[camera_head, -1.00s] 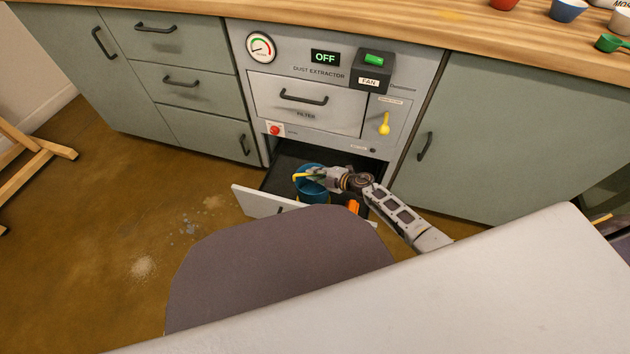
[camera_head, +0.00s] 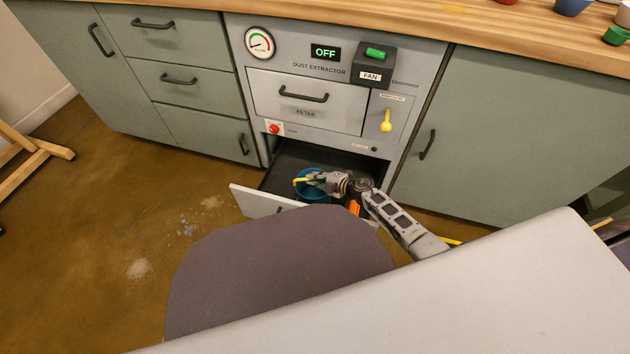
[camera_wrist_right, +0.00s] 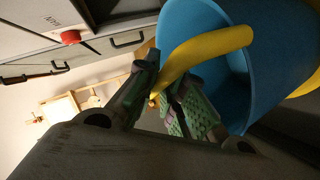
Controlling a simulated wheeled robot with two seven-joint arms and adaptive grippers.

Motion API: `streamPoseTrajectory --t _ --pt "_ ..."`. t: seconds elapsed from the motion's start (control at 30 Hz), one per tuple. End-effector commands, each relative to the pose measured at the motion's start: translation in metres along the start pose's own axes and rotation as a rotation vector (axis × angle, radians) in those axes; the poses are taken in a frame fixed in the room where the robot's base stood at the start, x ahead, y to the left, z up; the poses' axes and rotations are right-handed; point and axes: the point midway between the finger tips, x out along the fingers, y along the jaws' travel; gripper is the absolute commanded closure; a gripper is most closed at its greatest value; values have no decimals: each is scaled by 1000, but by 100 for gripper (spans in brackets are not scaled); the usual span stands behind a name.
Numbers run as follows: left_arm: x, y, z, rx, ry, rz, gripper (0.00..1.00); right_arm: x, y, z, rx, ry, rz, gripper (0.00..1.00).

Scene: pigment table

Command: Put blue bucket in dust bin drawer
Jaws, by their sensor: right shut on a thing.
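The blue bucket (camera_head: 312,193) with a yellow handle is in the open bottom drawer (camera_head: 256,203) of the dust extractor, lower than the drawer's front edge at least in part. Whether its base touches the drawer floor is hidden. My right gripper (camera_head: 316,178) reaches in from the right and is shut on the yellow handle. In the right wrist view the bucket (camera_wrist_right: 205,25) fills the upper right, and its handle (camera_wrist_right: 205,48) passes at the fingers of the gripper (camera_wrist_right: 172,98). My left gripper is not in view.
The filter drawer (camera_head: 305,100) above is closed. A red button (camera_head: 274,128) and a yellow lever (camera_head: 386,120) sit on the extractor front. An orange object (camera_head: 354,208) is by the drawer's right side. A grey rounded surface partly blocks the drawer front.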

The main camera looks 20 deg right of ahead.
Motion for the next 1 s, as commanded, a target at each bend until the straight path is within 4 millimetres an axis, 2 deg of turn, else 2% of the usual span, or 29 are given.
streamPoseTrajectory --t 0.5,0.53,0.7,1.0 --pt "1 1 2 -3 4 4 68 2 -2 1 -1 1 2 100" --pt "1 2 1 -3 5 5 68 2 -3 1 0 1 0 87" --pt "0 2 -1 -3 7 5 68 1 -3 1 0 1 0 68" --pt "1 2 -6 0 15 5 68 1 -2 1 0 1 0 68"
